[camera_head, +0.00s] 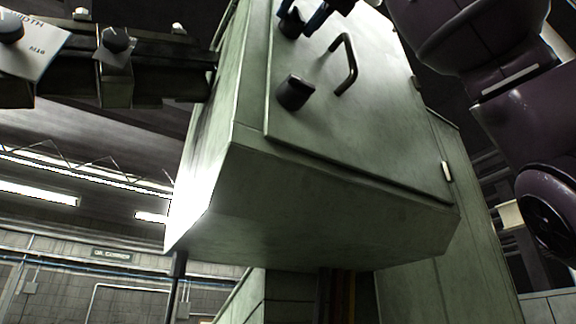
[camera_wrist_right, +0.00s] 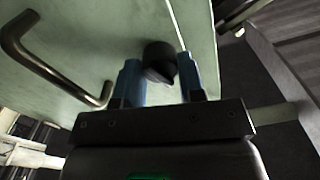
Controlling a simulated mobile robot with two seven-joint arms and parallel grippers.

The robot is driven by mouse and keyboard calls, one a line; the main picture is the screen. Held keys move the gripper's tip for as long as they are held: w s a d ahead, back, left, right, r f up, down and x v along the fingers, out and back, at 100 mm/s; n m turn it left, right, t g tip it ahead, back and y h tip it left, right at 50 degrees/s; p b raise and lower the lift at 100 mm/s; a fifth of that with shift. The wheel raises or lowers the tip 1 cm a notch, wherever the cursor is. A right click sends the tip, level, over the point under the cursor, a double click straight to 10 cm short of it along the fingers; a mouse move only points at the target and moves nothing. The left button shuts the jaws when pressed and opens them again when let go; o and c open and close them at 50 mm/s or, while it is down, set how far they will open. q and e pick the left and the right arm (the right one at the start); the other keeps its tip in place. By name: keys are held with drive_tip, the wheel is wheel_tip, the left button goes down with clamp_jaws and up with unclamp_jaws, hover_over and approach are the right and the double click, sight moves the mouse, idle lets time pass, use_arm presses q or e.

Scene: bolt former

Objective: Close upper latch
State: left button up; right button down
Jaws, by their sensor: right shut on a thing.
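The upper latch (camera_head: 291,22) is a dark round knob near the top of the green cabinet's door in the head view. My right gripper (camera_head: 303,14) comes in from the top of the picture, its blue fingers at this latch. In the right wrist view, the latch's black knob (camera_wrist_right: 158,60) sits between the two blue fingers of my right gripper (camera_wrist_right: 158,75), which is shut on it. The fingers partly cover the latch, and its exact angle is hard to tell. My left gripper is not in view.
A second dark latch (camera_head: 294,92) is lower on the cabinet door (camera_head: 380,120). A dark bar handle (camera_head: 347,65) stands out beside it and also shows in the right wrist view (camera_wrist_right: 50,65). A dark beam with knobs and a paper tag (camera_head: 30,45) is at the left.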

drive_tip(key=shift+n+p, duration=0.3)
drive_tip(key=shift+n, duration=0.8)
drive_tip(key=shift+r+n+p, duration=0.1)
drive_tip(key=shift+n+p, duration=0.55)
drive_tip(key=shift+n, duration=0.55)
drive_tip(key=n+p, duration=0.1)
drive_tip(key=n, duration=0.2)
drive_tip(key=c, duration=0.5)
unclamp_jaws()
